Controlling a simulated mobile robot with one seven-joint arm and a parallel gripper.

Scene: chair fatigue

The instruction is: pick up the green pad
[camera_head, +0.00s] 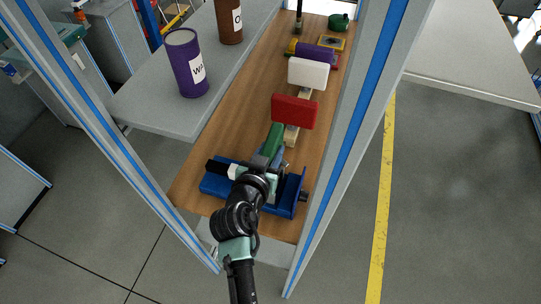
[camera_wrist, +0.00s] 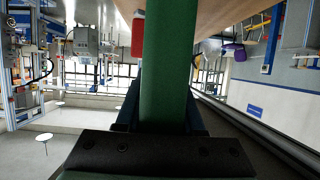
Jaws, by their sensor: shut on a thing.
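The green pad (camera_head: 271,139) is at the near part of the wooden board in the head view, just in front of the red block and above the blue fixture. My gripper (camera_head: 267,166) is at its near end, partly hidden by my arm. In the wrist view the green pad (camera_wrist: 166,65) runs upright through the middle, between the two dark fingers of my gripper (camera_wrist: 165,110). The gripper is shut on the pad. Whether the pad touches anything beneath it is hidden.
A red block (camera_head: 294,111) and a white block (camera_head: 308,74) stand behind on the wooden board (camera_head: 235,110). A blue fixture (camera_head: 216,184) lies around my wrist. A purple can (camera_head: 187,63) and brown can (camera_head: 229,20) stand on the grey table at left. Blue-striped posts flank the board.

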